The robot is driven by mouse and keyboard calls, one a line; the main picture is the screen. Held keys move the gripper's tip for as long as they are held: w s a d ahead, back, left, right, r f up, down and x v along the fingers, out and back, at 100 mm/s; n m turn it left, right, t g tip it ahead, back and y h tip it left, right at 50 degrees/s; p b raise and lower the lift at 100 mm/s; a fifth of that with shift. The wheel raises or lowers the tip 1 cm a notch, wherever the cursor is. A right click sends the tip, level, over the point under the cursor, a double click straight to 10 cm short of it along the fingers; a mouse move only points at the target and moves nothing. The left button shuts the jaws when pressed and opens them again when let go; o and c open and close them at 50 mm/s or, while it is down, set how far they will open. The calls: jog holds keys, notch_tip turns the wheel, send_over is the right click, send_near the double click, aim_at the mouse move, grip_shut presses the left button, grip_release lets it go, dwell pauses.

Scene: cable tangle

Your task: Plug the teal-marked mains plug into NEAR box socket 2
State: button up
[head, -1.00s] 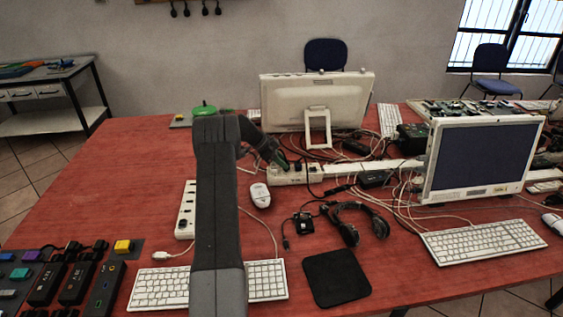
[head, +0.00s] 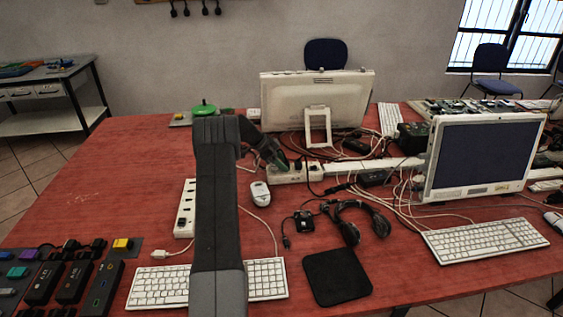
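My gripper (head: 275,157) reaches past the middle of the table and points down at a white socket box (head: 291,177) in front of the left monitor. A small green or teal patch (head: 281,161) shows at its fingertips, against the box's top. I cannot tell whether this is a marked plug or part of the gripper, nor whether the fingers are open or shut. Socket numbers are too small to read. A second white socket strip (head: 184,211) lies left of my arm, partly beside it. Which of the two is the NEAR box is not readable here.
Tangled cables (head: 400,196) and a black adapter (head: 376,178) lie right of the socket box. A white mouse (head: 260,192), headphones (head: 352,222), a black pad (head: 336,277) and a keyboard (head: 268,279) are nearer. Monitors (head: 316,92) stand behind and right.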

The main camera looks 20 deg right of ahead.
jog(key=b+v, duration=0.1)
jog(key=v, duration=1.2)
jog(key=shift+a+r+b, duration=0.25)
jog(key=shift+a+b, duration=0.05)
jog(key=shift+w, duration=0.1)
jog(key=p+x, duration=0.1)
jog(key=x, duration=1.3)
jog(key=shift+d+r+p, duration=0.1)
jog(key=shift+p, duration=0.25)
jog(key=shift+r, duration=0.3)
